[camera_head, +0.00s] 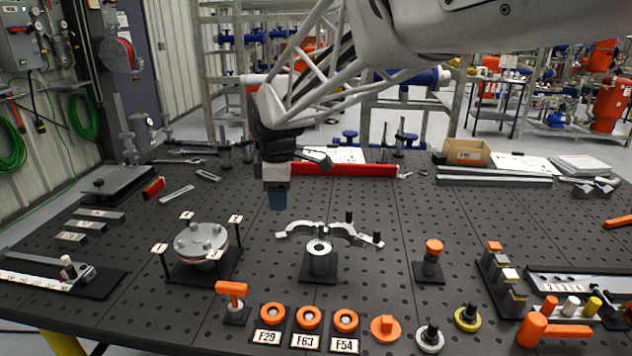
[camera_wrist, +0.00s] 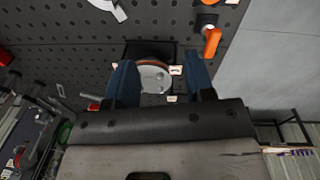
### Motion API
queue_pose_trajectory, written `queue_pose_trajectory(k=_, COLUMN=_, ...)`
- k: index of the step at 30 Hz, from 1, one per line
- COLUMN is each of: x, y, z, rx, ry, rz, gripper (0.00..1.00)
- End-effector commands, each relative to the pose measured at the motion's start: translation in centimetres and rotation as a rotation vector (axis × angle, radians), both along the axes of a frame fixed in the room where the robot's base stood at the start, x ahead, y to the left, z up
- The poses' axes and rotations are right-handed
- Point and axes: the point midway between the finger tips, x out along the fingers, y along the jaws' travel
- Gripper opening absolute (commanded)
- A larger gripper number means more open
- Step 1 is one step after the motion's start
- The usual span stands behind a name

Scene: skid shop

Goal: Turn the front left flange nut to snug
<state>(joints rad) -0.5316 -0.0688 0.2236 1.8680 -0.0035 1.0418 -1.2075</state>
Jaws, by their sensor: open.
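The flange (camera_head: 202,243) is a round grey metal disc with several nuts on top, on a dark square base at the left of the table. Small white number tags stand on posts at its corners. The front left nut (camera_head: 182,243) shows as a small knob on the disc. My gripper (camera_head: 278,200) hangs above the table, behind and to the right of the flange, clear of it. In the wrist view its blue fingers (camera_wrist: 161,88) are apart with nothing held, and the flange (camera_wrist: 153,76) shows between and beyond them. Single nuts are hard to make out there.
An orange T-handle (camera_head: 232,295) stands in front. Orange rings (camera_head: 308,318) with labels line the front edge. A red bar (camera_head: 340,170) lies behind my gripper.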

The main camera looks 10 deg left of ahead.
Motion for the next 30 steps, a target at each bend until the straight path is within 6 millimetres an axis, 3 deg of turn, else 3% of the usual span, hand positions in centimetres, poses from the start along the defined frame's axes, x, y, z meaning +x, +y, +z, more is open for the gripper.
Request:
queue_pose_trajectory(k=17, x=0.1, y=0.6, z=-0.1, rx=-0.001, ry=0.001, rz=0.016, gripper=0.49)
queue_pose_trajectory(k=23, x=1.0, y=4.2, z=-0.9, rx=-0.013, ry=0.009, rz=0.135, gripper=0.49)
queue_pose_trajectory(k=30, x=2.0, y=12.8, z=-3.1, rx=-0.033, ry=0.023, rz=0.409, gripper=0.49)
